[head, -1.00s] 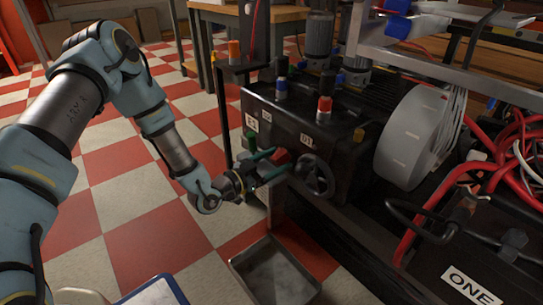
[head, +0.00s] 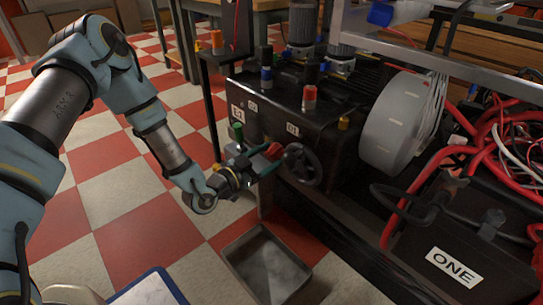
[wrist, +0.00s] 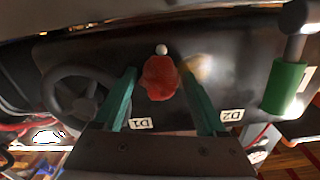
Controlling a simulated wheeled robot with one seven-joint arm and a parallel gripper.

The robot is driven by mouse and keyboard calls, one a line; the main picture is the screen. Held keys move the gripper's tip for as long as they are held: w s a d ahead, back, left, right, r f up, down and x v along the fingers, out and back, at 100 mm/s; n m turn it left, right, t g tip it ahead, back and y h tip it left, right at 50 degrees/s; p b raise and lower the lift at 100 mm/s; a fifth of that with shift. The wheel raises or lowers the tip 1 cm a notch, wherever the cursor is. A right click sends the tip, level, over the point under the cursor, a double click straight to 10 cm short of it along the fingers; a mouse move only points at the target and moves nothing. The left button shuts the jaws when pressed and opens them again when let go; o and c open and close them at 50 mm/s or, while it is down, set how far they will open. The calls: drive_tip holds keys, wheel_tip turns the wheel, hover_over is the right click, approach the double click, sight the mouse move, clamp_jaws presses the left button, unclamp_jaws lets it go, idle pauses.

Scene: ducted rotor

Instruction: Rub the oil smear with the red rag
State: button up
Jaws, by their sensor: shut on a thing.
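The red rag (wrist: 160,80) is a crumpled lump between the two green fingers of my gripper (wrist: 156,72) in the wrist view, against the dark front of the machine block. In the head view, a bit of the rag (head: 273,151) shows at the fingertips of my gripper (head: 274,159), left of the handwheel. My gripper is shut on the rag. A yellowish-brown blurred patch (wrist: 197,68) lies on the dark face beside the rag, partly behind the right finger; it looks like the oil smear. I cannot make out the smear in the head view.
A black handwheel (head: 300,166) sticks out right of my gripper. A green-handled knob (head: 237,132) stands out to its left. A grey tray (head: 266,264) is on the floor below. Red cables (head: 500,130) and a box marked ONE (head: 453,267) are at the right.

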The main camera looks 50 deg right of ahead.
sight(264, 139)
drive_tip(key=shift+w+d+b, duration=0.2)
drive_tip(key=shift+w, duration=1.45)
drive_tip(key=shift+w+d+b, duration=0.15)
drive_tip(key=shift+w+b, duration=0.05)
drive_tip(key=shift+w, duration=1.45)
drive_tip(key=shift+a+r, duration=0.1)
drive_tip(key=shift+a, duration=0.05)
drive_tip(key=shift+w+a+p, duration=0.1)
drive_tip(key=shift+a+p, duration=0.55)
drive_tip(key=shift+a, duration=2.25)
drive_tip(key=shift+w+a, duration=0.1)
drive_tip(key=shift+a, duration=1.4)
